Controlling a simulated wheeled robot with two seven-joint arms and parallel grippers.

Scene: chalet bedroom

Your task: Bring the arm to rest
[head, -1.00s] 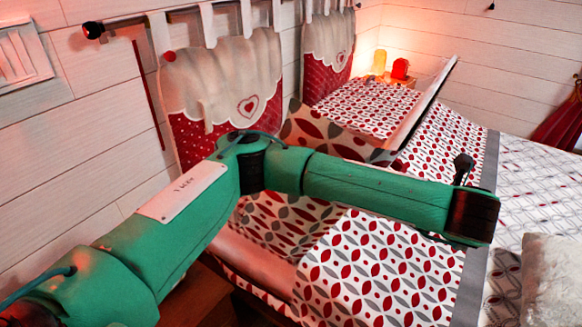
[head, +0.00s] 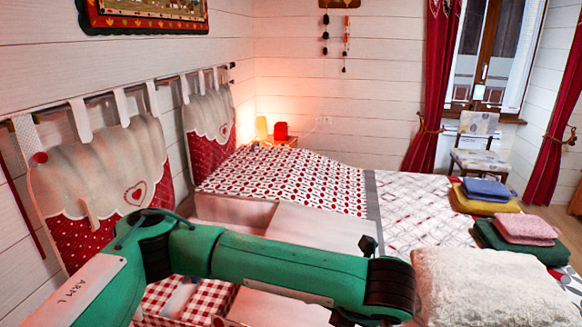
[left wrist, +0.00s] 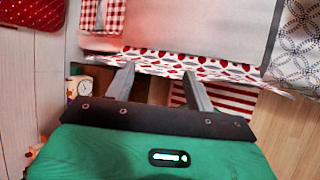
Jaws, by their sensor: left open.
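My left arm (head: 290,263) is green and crosses the lower part of the head view from the left. Its elbow is bent at the left and its forearm reaches over the near side of the bed, ending at a dark wrist joint. The left gripper's jaws are not clear in the head view. In the left wrist view the left gripper (left wrist: 159,72) shows two grey fingers spread apart, with nothing between them. They point towards the bed's patterned side edge. My right arm is not in view.
The bed (head: 300,180) lies beneath and beyond the arm, with a fluffy pale cushion (head: 488,288) near the wrist. Folded textiles (head: 490,195) lie on its far right part. A headboard cushion (head: 100,180) hangs at the left wall. A small clock (left wrist: 84,88) stands below the bed's edge.

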